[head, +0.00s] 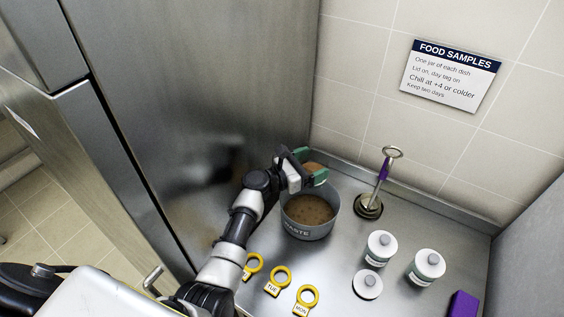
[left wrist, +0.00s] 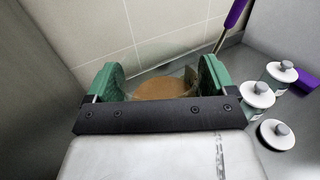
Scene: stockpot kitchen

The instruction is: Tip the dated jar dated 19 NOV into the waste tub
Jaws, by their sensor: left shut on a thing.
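The waste tub (head: 299,231) is a grey round tub marked WASTE, standing on the steel counter with brown contents in it. My left gripper (head: 311,166), with green fingers, is at the tub's far side, above its rim. It is shut on a lidless jar (head: 313,167) with brown contents, mostly hidden by the fingers. In the left wrist view the jar (left wrist: 165,88) shows brown between the green fingers (left wrist: 160,84). Its date is not visible, and I cannot tell how far it is tilted. My right gripper is not in view.
Two lidded jars (head: 380,248) (head: 427,266) and a loose lid (head: 367,285) are right of the tub. A purple-handled metal tool (head: 370,206) stands behind them. Yellow ring tags (head: 280,277) lie in front. A purple block (head: 462,304) is at right. A steel cabinet (head: 200,100) bounds the left.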

